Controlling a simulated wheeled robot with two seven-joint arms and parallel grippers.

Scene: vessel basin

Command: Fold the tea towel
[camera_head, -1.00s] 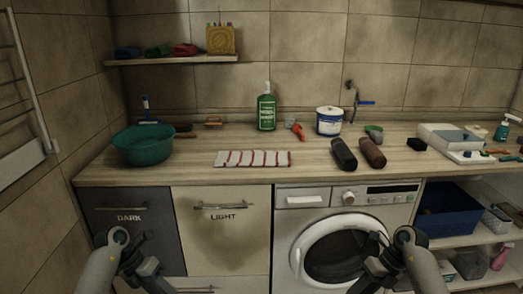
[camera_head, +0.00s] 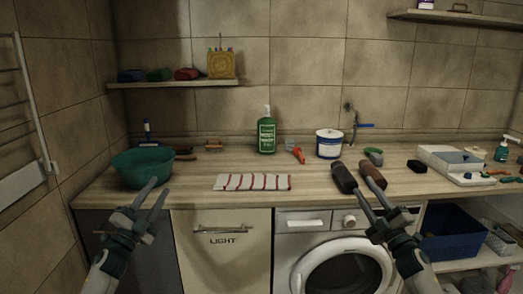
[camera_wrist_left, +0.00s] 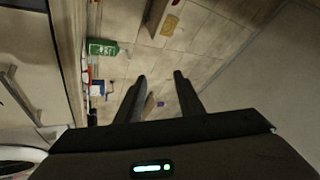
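The tea towel (camera_head: 252,182) is white with dark red stripes and lies flat on the wooden counter near its front edge. My left gripper (camera_head: 150,203) is raised in front of the counter, left of the towel and below the green basin. Its fingers are apart, with nothing between them; they also show apart in the left wrist view (camera_wrist_left: 160,95). My right gripper (camera_head: 374,205) is in front of the counter, right of the towel and over the washing machine's top edge. Its fingers are apart and empty. Neither gripper touches the towel.
A green basin (camera_head: 142,167) stands left of the towel. A green bottle (camera_head: 266,135), an orange-red tool (camera_head: 298,155) and a white-blue tub (camera_head: 329,144) stand behind. Two dark cylinders, one black (camera_head: 344,177) and one brown (camera_head: 372,175), lie to the right. The counter around the towel is clear.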

